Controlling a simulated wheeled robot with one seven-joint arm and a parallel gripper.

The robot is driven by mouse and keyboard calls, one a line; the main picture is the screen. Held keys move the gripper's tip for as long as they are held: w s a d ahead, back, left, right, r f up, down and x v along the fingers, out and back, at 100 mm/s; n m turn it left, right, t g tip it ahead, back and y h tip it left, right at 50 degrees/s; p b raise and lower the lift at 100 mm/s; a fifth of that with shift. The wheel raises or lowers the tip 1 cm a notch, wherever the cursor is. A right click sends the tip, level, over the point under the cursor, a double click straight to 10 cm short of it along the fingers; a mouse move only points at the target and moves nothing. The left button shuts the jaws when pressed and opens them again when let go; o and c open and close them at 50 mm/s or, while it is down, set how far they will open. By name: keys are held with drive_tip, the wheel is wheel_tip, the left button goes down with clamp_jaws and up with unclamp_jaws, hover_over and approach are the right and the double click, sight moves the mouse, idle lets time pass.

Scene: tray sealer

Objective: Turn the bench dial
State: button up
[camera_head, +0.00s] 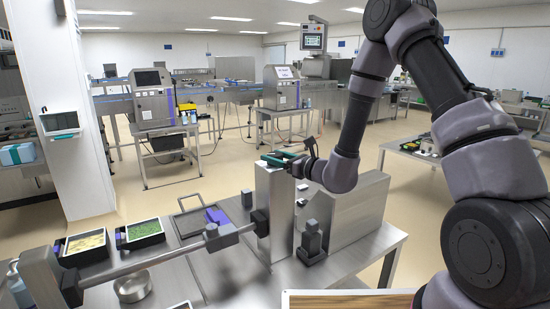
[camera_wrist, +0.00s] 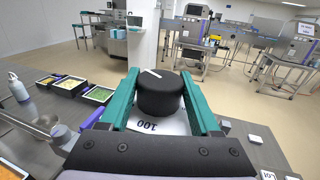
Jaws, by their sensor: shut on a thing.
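The bench dial (camera_wrist: 159,98) is a black round knob with a white pointer line on top, seen in the middle of the wrist view. A white plate marked "100" (camera_wrist: 150,126) shows on its near side. The green fingers of my gripper (camera_wrist: 160,80) stand on the left and right of the dial and are shut on it. In the camera_head view my gripper (camera_head: 284,160) is at the top of a steel post (camera_head: 272,205) on the bench machine. The dial cannot be made out there.
The steel bench (camera_head: 235,270) carries a horizontal bar (camera_head: 165,262), a tray of green food (camera_head: 143,231) and a tray of yellow food (camera_head: 86,243). A dark upright block (camera_head: 311,240) stands just right of the post. Other machines stand farther back across open floor.

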idle(0.4)
drive_tip(key=o, duration=1.4)
drive_tip(key=shift+c, duration=0.2)
drive_tip(key=shift+d, duration=0.1)
drive_tip(key=v, duration=1)
drive_tip(key=shift+s+d, duration=0.15)
drive_tip(key=shift+s, duration=0.2)
